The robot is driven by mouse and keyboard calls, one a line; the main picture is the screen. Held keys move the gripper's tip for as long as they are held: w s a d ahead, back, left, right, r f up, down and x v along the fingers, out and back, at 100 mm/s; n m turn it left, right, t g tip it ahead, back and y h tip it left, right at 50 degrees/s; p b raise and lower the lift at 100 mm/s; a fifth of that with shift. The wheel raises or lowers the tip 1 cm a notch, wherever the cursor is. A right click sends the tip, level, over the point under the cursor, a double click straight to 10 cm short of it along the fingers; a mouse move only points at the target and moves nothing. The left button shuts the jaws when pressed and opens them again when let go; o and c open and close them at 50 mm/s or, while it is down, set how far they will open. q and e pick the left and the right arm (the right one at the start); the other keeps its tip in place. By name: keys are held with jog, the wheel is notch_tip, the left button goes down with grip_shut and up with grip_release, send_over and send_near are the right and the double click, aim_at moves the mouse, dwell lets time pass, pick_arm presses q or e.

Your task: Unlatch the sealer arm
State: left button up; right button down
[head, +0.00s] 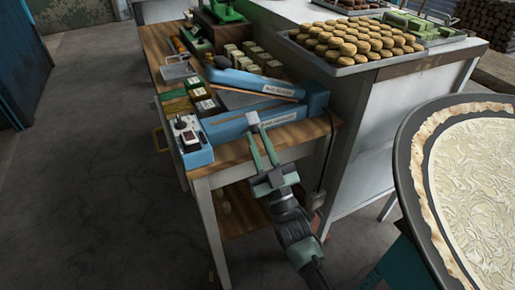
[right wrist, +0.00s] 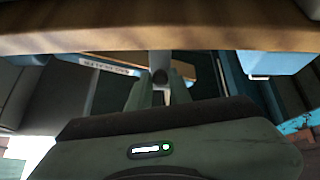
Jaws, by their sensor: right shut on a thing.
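The blue sealer (head: 225,127) lies on the wooden bench, with a labelled lower bar along the front. A second labelled blue bar, which looks like the sealer arm (head: 240,79), runs behind and above it. My right gripper (head: 259,130) reaches up to the front of the lower bar. It is shut on a small grey knob-like piece (head: 252,118). In the right wrist view the grey piece (right wrist: 160,74) sits between the two green-grey fingers (right wrist: 161,93). Whether the piece is the latch I cannot tell. My left gripper is not in view.
A blue control box (head: 194,155) with a red switch stands at the sealer's left end. Small boxes (head: 246,55) and tools crowd the wooden bench (head: 225,166) behind. A tray of round pastries (head: 345,69) is on the counter at right. A large round pan (head: 405,180) fills the right side.

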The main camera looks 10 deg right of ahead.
jog(key=shift+f, duration=0.1)
dwell(0.3)
jog(key=c, duration=1.3)
grip_release()
jog(key=b+v, duration=0.1)
jog(key=v, duration=0.6)
jog(key=shift+s+f, duration=0.15)
jog(key=shift+s, duration=0.05)
